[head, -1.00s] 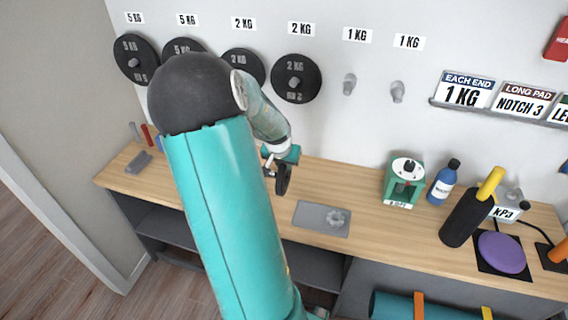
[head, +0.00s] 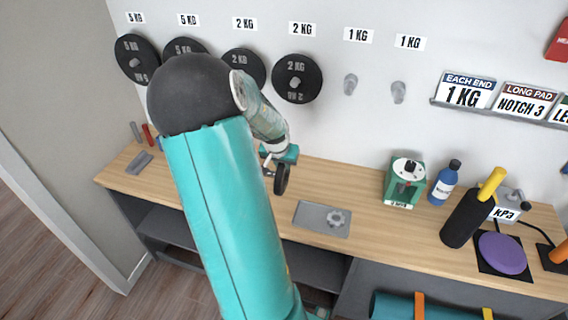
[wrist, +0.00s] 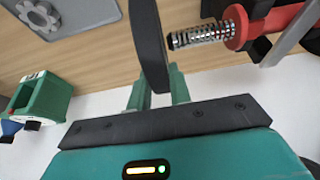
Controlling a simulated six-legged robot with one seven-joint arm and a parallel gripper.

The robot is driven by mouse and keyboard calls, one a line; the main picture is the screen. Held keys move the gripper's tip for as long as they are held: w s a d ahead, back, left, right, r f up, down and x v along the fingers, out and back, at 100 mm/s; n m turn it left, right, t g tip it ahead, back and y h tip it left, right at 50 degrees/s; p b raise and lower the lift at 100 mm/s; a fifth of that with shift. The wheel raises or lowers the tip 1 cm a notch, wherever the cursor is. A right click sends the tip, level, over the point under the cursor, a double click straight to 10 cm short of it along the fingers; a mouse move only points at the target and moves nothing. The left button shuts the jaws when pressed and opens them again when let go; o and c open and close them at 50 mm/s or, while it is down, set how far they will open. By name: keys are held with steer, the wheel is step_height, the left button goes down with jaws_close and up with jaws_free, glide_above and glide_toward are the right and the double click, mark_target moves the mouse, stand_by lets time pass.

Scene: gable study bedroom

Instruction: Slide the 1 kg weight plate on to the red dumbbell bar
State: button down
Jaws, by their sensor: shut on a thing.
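My gripper (wrist: 157,85) is shut on the black 1 kg weight plate (wrist: 148,40), which shows nearly edge-on in the wrist view. The red dumbbell bar (wrist: 275,25) lies to the right there. Its bare threaded end (wrist: 200,36) points left at the plate's face, with the tip very close to it. I cannot tell whether they touch or whether the hole lines up. In the head view my gripper (head: 278,156) holds the plate (head: 282,179) above the bench, and my arm hides the bar.
A grey tray (head: 309,222) with a star nut (head: 337,218) lies on the wooden bench (head: 365,205). A green dial device (head: 404,184), a blue bottle (head: 444,182) and a black roller (head: 462,219) stand to the right. Two wall pegs (head: 350,85) under 1 KG labels are empty.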

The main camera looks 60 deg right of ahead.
steer(key=shift+w+a, duration=0.2)
steer(key=shift+w, duration=1.15)
steer(key=shift+w+a, duration=0.25)
steer(key=shift+w, duration=1.15)
steer(key=shift+w+a, duration=0.2)
steer(key=shift+w, duration=1.15)
steer(key=c, duration=1.2)
jaws_free()
steer(key=w+v, duration=0.1)
steer(key=v, duration=1.2)
steer(key=shift+s+r, duration=0.4)
steer(key=shift+s, duration=0.1)
steer(key=shift+a, duration=0.15)
